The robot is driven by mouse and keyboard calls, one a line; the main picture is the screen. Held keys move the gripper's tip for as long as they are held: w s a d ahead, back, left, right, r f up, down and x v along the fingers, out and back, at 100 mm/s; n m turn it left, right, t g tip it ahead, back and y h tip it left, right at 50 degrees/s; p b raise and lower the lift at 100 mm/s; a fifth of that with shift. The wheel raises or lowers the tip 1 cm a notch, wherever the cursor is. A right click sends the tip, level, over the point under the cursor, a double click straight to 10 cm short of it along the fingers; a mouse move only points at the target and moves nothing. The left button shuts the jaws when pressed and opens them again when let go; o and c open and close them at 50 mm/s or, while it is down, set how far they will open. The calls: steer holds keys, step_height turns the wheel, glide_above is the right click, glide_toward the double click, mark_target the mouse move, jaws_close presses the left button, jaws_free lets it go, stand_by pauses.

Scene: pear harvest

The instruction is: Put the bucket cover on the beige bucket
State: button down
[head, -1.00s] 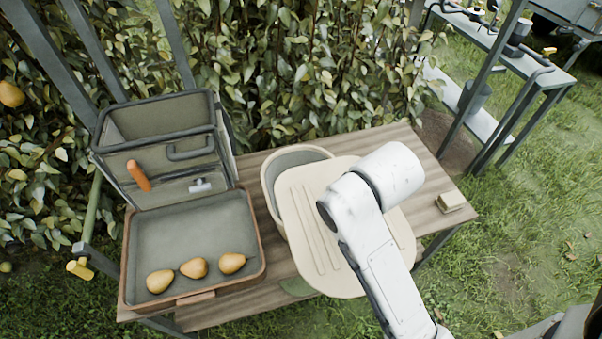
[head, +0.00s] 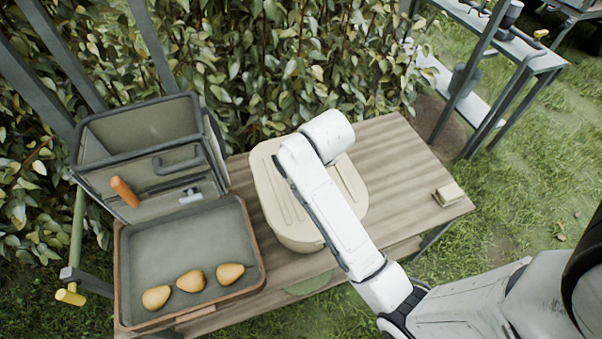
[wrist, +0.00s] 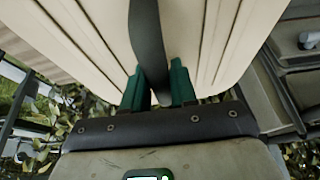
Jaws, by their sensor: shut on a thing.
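The beige bucket cover (head: 268,186) is a rounded panel with raised ribs. In the head view it lies over the top of the beige bucket (head: 298,244), whose front wall shows below its near edge. I cannot tell whether it is seated on the rim or just above it. In the wrist view the cover (wrist: 215,45) fills the upper part, with a dark strap handle (wrist: 147,40) across it. My gripper (wrist: 158,84) has green fingers shut on this handle. My arm hides the gripper and the cover's middle in the head view.
A small beige block (head: 449,194) lies on the table's right end. The wooden table (head: 388,160) is clear right of the bucket. A leafy hedge (head: 270,60) stands behind.

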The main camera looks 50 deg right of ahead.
steer(key=w+f, duration=0.1)
steer(key=w+d+f, duration=0.1)
steer(key=f, duration=0.1)
steer(key=w+f, duration=0.1)
steer(key=shift+d+f, duration=0.15)
steer(key=shift+d, duration=0.1)
steer(key=shift+f+p, duration=0.3)
steer(key=shift+f, duration=1.25)
steer(key=shift+f, duration=0.2)
steer(key=c, duration=0.9)
jaws_free()
steer(key=shift+r, duration=0.1)
